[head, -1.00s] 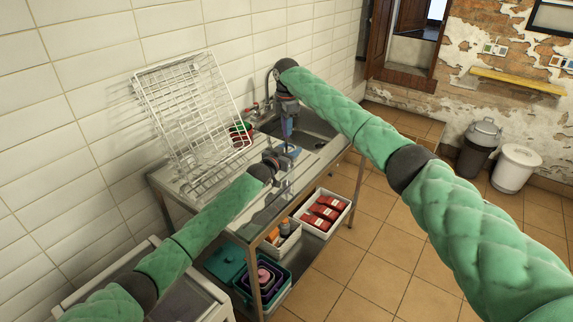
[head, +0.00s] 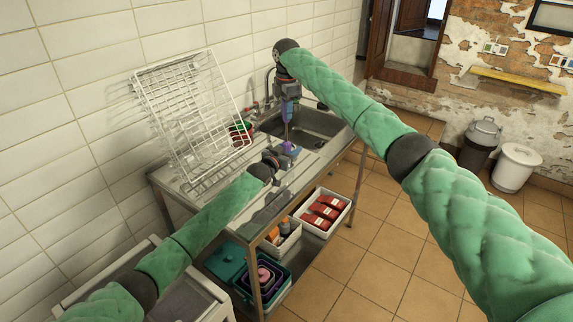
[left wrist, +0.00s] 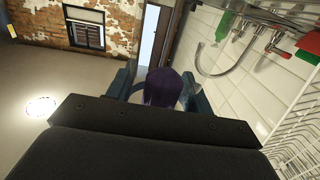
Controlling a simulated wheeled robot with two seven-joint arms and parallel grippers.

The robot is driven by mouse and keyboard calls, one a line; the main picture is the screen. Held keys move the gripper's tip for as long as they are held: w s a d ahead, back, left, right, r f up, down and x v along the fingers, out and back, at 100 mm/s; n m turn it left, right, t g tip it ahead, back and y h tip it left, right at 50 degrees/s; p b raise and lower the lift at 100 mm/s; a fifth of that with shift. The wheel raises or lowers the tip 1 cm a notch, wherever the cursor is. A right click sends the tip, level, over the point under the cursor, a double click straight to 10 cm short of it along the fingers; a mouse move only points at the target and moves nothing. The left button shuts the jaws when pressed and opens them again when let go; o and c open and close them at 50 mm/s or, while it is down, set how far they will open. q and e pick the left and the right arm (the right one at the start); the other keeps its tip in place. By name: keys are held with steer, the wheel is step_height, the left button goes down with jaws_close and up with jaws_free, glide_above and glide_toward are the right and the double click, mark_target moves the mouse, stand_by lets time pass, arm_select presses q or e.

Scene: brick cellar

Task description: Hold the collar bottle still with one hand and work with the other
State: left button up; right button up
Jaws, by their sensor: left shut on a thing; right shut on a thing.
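The collar bottle (head: 289,147) shows as a small purple shape above the sink unit's steel top. My left gripper (head: 284,155) is shut on it from the left. In the left wrist view its dark purple rounded body (left wrist: 160,88) sits between the two blue-grey fingers of my left gripper (left wrist: 163,93). My right gripper (head: 288,115) points down above the bottle, shut on a slim purplish-grey thing (head: 287,130). That thing is too small to name. I cannot tell whether it touches the bottle.
A white wire rack (head: 192,120) leans on the tiled wall at the left. The sink basin (head: 318,121) lies behind the grippers, with a tap beside it. Below stand a white crate of red packs (head: 345,197) and a teal crate (head: 222,262).

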steer(key=shift+r, duration=3.3)
arm_select(q)
steer(key=o, duration=1.1)
steer(key=v, duration=1.2)
steer(key=shift+f, duration=0.1)
